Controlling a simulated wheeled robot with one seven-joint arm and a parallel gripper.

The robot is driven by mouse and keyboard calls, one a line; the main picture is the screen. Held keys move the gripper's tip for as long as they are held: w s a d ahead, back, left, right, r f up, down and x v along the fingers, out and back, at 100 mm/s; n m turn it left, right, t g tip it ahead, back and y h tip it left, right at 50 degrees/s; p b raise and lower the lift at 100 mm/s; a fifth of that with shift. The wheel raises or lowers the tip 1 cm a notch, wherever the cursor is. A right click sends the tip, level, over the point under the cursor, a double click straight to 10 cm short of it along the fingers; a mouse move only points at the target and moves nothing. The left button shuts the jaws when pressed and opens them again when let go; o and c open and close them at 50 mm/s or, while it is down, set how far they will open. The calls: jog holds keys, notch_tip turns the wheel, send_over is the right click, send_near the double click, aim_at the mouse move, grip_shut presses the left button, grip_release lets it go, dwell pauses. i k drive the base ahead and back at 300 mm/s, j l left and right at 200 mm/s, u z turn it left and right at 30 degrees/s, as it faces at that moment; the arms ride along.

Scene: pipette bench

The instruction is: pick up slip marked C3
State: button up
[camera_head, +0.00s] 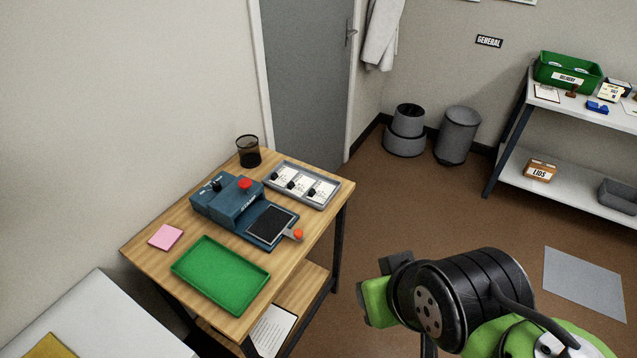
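The print is too small to read, so I cannot tell which is C3. My gripper (372,292) is over the floor, right of the table and apart from the slips. Its fingers are mostly hidden by its own body, so its opening does not show.
A blue stamping machine (230,207) with a red knob stands beside the slip tray. A green tray (221,274), pink notepad (166,237) and dark mesh cup (248,151) share the table. A shelf unit (540,102) stands at right. Floor between is clear.

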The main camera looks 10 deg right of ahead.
aim_at(300, 186)
jog(key=l+u, duration=0.7)
jog(key=l, duration=0.2)
jog(key=i+l+u, duration=0.1)
jog(key=l+u, duration=0.35)
jog(key=l, duration=0.15)
jog(key=l+u, duration=0.45)
jog(key=l, duration=0.15)
jog(key=l+u, duration=0.5)
jog(key=l, duration=0.15)
jog(key=k+l+u, duration=0.2)
jog(key=l+u, duration=0.25)
jog(key=i+l+u, duration=0.1)
jog(key=l+u, duration=0.75)
jog(key=l, duration=0.15)
jog(key=l+u, duration=0.45)
jog(key=k+l, duration=0.05)
jog(key=l, duration=0.05)
